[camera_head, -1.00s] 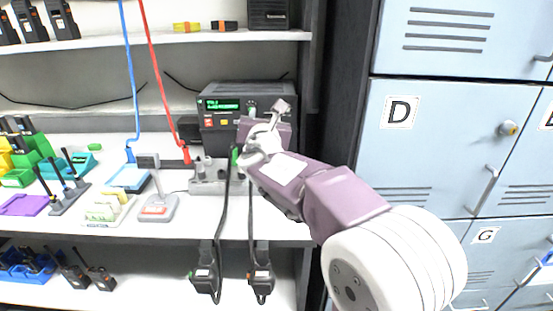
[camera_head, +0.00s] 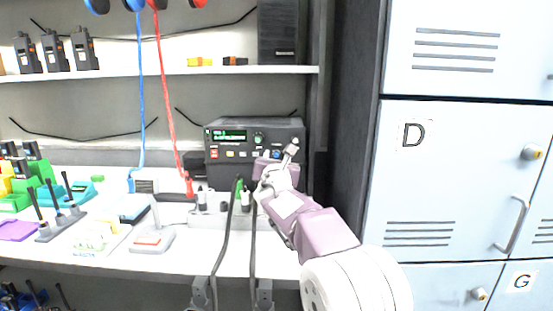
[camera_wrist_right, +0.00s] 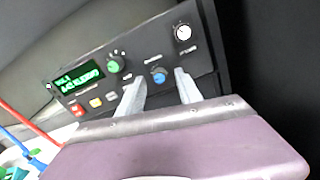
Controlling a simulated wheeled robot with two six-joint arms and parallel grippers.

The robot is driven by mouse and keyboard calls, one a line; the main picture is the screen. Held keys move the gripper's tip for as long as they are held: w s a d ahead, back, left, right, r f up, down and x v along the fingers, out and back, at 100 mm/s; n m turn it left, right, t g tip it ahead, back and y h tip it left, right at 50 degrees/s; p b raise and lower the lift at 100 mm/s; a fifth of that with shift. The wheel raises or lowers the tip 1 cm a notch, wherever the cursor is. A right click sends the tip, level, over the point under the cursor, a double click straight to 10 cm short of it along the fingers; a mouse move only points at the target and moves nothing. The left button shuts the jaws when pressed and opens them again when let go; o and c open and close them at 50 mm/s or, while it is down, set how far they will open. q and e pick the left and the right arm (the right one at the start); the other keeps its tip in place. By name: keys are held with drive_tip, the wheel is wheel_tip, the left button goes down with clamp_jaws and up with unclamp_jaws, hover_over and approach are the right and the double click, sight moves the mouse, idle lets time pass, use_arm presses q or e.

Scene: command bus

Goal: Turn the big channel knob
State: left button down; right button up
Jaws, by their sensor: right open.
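The dark radio unit (camera_head: 226,166) stands at the back of the counter in the head view, with a lit green display. Its face fills much of the right wrist view (camera_wrist_right: 87,82). There I see a green knob (camera_wrist_right: 115,65), a blue knob (camera_wrist_right: 158,75) and a white-faced knob (camera_wrist_right: 183,33). The labels are too blurred to tell which is the channel knob. My right gripper (camera_wrist_right: 160,88) is open, its two fingers either side of and below the blue knob; I cannot tell whether they touch it. In the head view my right gripper (camera_head: 269,163) covers the radio's lower right front. My left gripper is out of view.
A grey charger base (camera_head: 224,219) with dark cables stands in front of the radio. Red and blue cords (camera_head: 170,120) hang at left. A grey desk microphone (camera_head: 154,238) stands on the counter. Pale lockers (camera_head: 440,190) are at right, past a dark pillar (camera_head: 352,130).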

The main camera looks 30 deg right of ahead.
drive_tip(key=shift+w+d, duration=0.15)
drive_tip(key=shift+w, duration=0.05)
clamp_jaws()
